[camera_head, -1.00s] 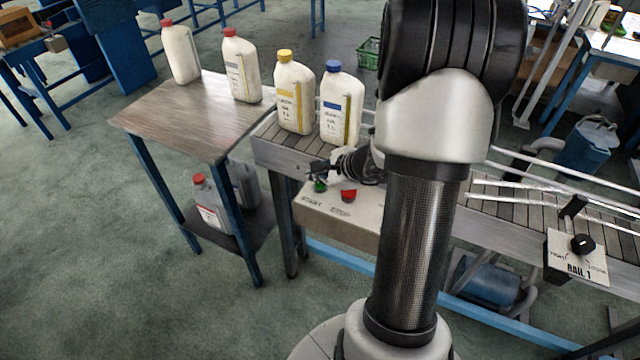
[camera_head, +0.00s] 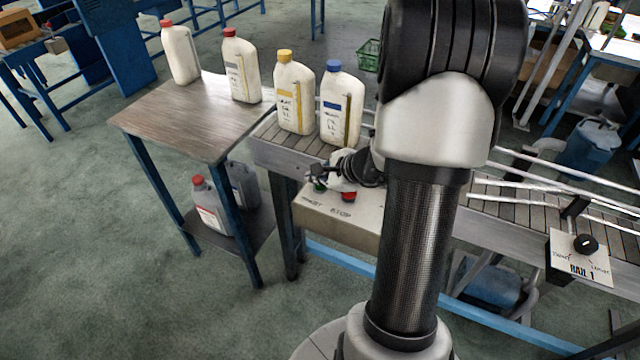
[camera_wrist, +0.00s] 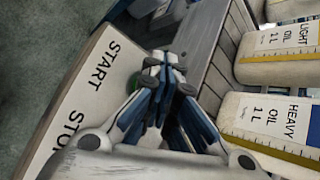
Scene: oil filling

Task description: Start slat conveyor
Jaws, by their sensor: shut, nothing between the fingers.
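The control box (camera_head: 345,217) is a beige panel on the front of the slat conveyor (camera_head: 268,146). Its green START button (camera_head: 319,187) and red STOP button (camera_head: 348,196) show in the head view. My gripper (camera_head: 312,174) is shut and empty, with its fingertips just above the green button. In the wrist view, my gripper (camera_wrist: 164,65) covers most of the green button (camera_wrist: 134,82), and only a green edge shows. The START label (camera_wrist: 102,62) is readable beside it. I cannot tell whether the fingertips touch the button.
A yellow-capped bottle (camera_head: 295,92) and a blue-capped bottle (camera_head: 341,102) stand on the conveyor close behind my gripper. A side table (camera_head: 180,115) holds two red-capped bottles. A RAIL 1 knob panel (camera_head: 580,258) is at the right.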

